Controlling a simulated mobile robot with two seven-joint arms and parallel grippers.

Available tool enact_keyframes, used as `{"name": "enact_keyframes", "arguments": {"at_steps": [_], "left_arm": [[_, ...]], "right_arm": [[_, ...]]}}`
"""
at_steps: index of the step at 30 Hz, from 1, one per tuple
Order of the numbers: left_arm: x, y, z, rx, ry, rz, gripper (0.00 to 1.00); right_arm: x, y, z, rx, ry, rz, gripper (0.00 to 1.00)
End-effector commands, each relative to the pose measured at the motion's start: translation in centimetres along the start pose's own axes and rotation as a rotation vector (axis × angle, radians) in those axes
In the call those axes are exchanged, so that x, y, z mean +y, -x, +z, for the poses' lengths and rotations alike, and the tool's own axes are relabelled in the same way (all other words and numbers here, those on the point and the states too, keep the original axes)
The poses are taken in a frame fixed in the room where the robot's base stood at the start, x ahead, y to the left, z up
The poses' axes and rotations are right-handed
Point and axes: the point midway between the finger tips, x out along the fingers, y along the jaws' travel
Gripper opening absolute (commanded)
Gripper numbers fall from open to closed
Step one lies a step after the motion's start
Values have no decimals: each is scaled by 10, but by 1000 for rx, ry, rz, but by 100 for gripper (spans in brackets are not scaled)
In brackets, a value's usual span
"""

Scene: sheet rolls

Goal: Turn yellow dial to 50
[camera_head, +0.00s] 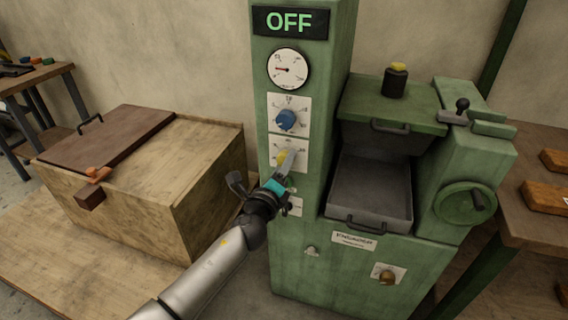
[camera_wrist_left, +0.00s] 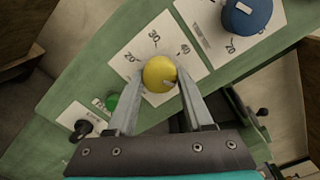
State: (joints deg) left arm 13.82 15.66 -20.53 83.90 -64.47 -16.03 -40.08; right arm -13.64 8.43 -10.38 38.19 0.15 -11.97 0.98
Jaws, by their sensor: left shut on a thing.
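The yellow dial (camera_head: 281,157) sits on a white scale plate (camera_head: 303,150) on the green machine's front, below the blue dial (camera_head: 286,120). In the left wrist view the yellow dial (camera_wrist_left: 159,74) is round, with numbers on the plate around it. My left gripper (camera_head: 285,163) is at the yellow dial, its two fingers on either side of it. In the left wrist view the fingers (camera_wrist_left: 158,90) are closed on the dial. The exact setting of the dial is too small to read. My right gripper is not in view.
The green machine has an OFF display (camera_head: 290,22), a gauge (camera_head: 288,69), an open metal tray (camera_head: 370,190) and a handwheel (camera_head: 465,203). A green button (camera_wrist_left: 112,101) and a black knob (camera_wrist_left: 80,130) lie near the dial. A wooden crate (camera_head: 210,185) stands left.

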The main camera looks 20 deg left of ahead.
Motion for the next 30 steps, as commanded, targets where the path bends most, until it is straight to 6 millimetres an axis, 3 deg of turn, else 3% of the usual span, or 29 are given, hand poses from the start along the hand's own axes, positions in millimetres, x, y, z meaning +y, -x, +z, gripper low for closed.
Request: {"name": "enact_keyframes", "arguments": {"at_steps": [15,16,24,30], "left_arm": [[0,0,0,1,-23,0,0],[0,0,0,1,-23,0,52],[0,0,0,1,-21,0,82],[0,0,0,0,-19,0,82]], "right_arm": [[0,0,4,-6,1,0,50],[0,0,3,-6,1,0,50],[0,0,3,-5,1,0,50],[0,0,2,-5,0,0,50]]}}
